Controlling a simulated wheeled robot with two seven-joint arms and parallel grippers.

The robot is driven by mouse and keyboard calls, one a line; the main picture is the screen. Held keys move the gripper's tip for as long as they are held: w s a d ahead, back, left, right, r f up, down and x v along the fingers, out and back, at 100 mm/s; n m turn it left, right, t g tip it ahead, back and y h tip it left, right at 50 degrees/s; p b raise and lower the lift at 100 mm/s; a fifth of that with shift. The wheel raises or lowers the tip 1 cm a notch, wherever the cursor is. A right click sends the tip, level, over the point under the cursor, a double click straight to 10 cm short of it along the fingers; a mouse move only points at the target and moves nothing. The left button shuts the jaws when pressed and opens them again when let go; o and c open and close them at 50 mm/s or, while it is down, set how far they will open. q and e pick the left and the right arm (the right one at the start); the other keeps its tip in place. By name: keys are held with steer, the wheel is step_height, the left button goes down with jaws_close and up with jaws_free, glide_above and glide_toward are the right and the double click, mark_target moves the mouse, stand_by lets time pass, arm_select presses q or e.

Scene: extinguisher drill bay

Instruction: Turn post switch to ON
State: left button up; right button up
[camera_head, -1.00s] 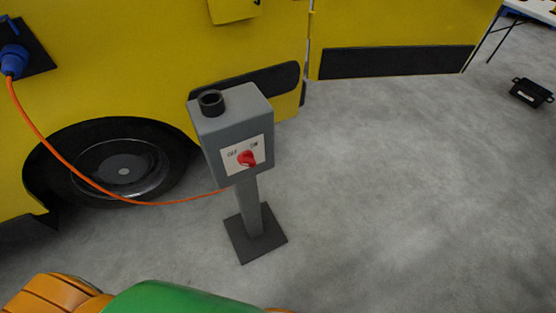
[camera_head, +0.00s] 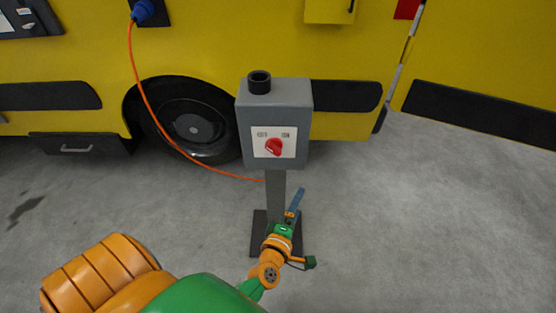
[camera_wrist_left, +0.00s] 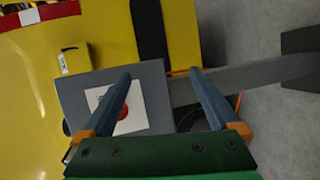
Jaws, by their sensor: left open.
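The grey switch box (camera_head: 274,120) stands upright on a post with a dark floor plate. Its white panel (camera_head: 259,133) carries small OFF and ON labels, OFF left and ON right. A red rotary knob (camera_head: 274,147) sits on the panel; I cannot tell which label it points to. My left gripper (camera_head: 296,203) is below the box, in front of the post, apart from the knob. In the left wrist view its two fingers (camera_wrist_left: 160,75) are spread and empty. The box (camera_wrist_left: 152,80) and the red knob (camera_wrist_left: 123,113) show beyond them, the knob partly hidden by a finger.
A yellow vehicle (camera_head: 220,50) with a black wheel (camera_head: 190,125) stands behind the post. An orange cable (camera_head: 148,95) runs from a blue plug (camera_head: 143,11) on the vehicle to the post. The grey floor to the right is clear.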

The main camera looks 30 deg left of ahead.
mark_target(275, 151)
arm_select(q)
steer(key=a+r+n+y+b, duration=0.2)
steer(key=a+r+n+y, duration=0.6)
steer(key=n, duration=0.5)
steer(key=shift+h, duration=0.6)
steer(key=x, duration=0.5)
steer(key=r+x, duration=0.1)
steer(key=x, duration=0.1)
steer(key=shift+w+d+p, duration=0.15)
steer(key=shift+w+p, duration=0.2)
steer(key=c, duration=1.4)
